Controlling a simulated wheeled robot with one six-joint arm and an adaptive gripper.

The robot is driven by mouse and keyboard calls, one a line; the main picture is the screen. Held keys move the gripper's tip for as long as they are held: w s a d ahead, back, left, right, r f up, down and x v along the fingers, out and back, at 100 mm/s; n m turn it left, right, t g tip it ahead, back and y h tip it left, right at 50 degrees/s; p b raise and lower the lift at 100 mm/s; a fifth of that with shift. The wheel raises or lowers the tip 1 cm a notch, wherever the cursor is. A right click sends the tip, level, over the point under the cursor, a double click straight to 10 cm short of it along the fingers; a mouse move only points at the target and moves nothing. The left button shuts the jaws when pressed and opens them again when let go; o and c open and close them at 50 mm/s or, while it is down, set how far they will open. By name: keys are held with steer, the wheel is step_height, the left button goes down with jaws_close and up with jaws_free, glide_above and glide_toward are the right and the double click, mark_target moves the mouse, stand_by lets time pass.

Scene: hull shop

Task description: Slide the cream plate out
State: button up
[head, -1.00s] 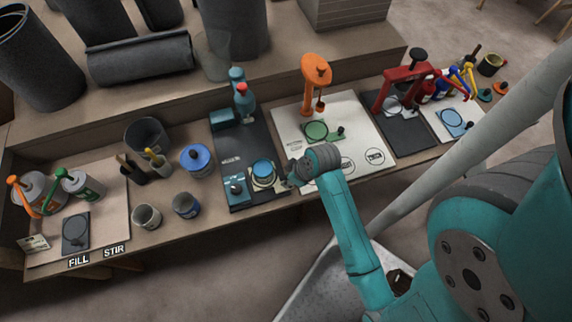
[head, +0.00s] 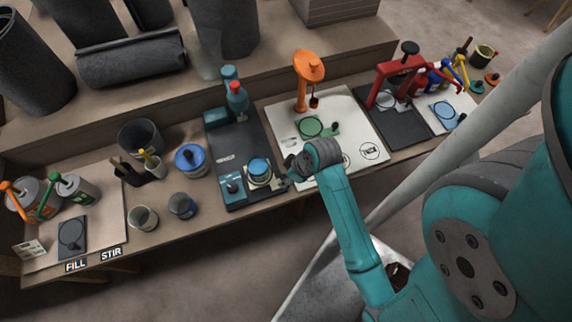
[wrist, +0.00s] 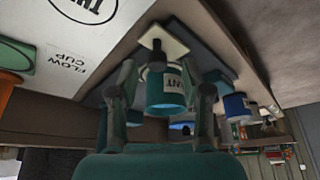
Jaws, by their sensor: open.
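The cream plate (head: 272,187) lies under a small blue-topped can (head: 259,168) at the front of a dark blue stand, near the bench's front edge. In the wrist view the cream plate (wrist: 176,42) shows as a pale square with a dark knob (wrist: 157,48) on it, ahead of the fingers. The can (wrist: 166,92) hangs in view between the fingers, with a partly hidden label. My gripper (head: 292,167) is just right of the plate in the head view.
The dark stand (head: 232,150) carries a teal column and a small teal box (head: 232,188) left of the can. A white board (head: 355,130) with an orange stand (head: 302,85) lies to the right. Cups (head: 182,206) and a blue-lidded tin (head: 190,160) stand to the left.

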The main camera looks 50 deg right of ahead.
steer(key=v, duration=0.9)
steer(key=shift+s+r, duration=0.15)
steer(key=shift+r, duration=0.25)
